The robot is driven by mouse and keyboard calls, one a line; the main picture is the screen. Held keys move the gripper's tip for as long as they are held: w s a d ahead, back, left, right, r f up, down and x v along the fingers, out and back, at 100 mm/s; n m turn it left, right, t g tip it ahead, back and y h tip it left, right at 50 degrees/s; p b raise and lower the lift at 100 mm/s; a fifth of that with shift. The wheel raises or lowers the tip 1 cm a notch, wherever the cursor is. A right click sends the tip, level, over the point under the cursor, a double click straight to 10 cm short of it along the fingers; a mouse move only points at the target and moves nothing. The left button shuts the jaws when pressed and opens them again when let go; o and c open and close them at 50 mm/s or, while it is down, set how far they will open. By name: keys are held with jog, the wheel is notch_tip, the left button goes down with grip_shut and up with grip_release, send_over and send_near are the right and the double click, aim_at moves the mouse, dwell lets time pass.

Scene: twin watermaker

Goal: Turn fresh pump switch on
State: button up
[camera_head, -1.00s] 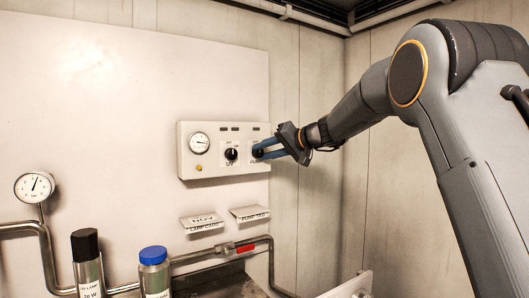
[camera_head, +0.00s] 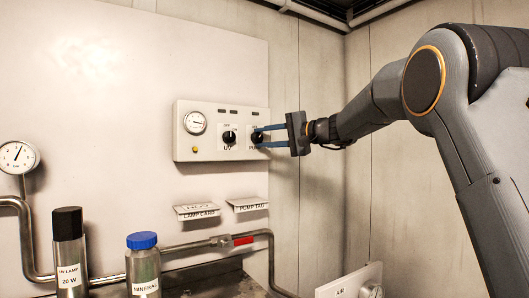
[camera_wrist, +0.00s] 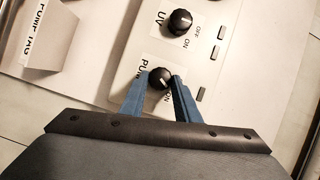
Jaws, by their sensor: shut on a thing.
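The pump switch is a round black knob (camera_head: 256,138) at the right end of a pale control panel (camera_head: 183,147) on the wall. It also shows in the wrist view (camera_wrist: 160,78), with a white mark on its face and lettering partly covered by my fingers. My gripper (camera_head: 259,137) reaches in from the right, and its blue fingers are shut on the knob's two sides. In the wrist view the fingertips (camera_wrist: 160,80) flank the knob. I cannot tell for sure which position the mark points to.
The similar black UV knob (camera_head: 229,138) sits just left of the pump switch. A gauge (camera_head: 195,122) is on the panel's left part. Below hang a lamp card (camera_head: 197,212) and a pump tag (camera_head: 248,204). A pipe and two bottles stand lower left.

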jog(key=m+b, duration=0.1)
jog(key=b, duration=0.1)
jog(key=m+y+b, duration=0.1)
jog(key=m+b, duration=0.1)
jog(key=shift+f+t, duration=0.4)
jog(key=m+b, duration=0.1)
jog(key=b, duration=0.1)
jog(key=shift+m+t+b, duration=0.3)
jog(key=shift+m+b, duration=0.05)
jog(key=shift+m, duration=0.05)
jog(key=shift+r+m+y, duration=0.1)
jog(key=shift+m+y, duration=0.2)
jog(key=o, duration=1)
jog(key=shift+o, duration=0.2)
jog(key=b+v, duration=0.1)
jog(key=v, duration=0.6)
jog(key=shift+s+d+b, duration=0.2)
jog(key=shift+d+b, duration=0.15)
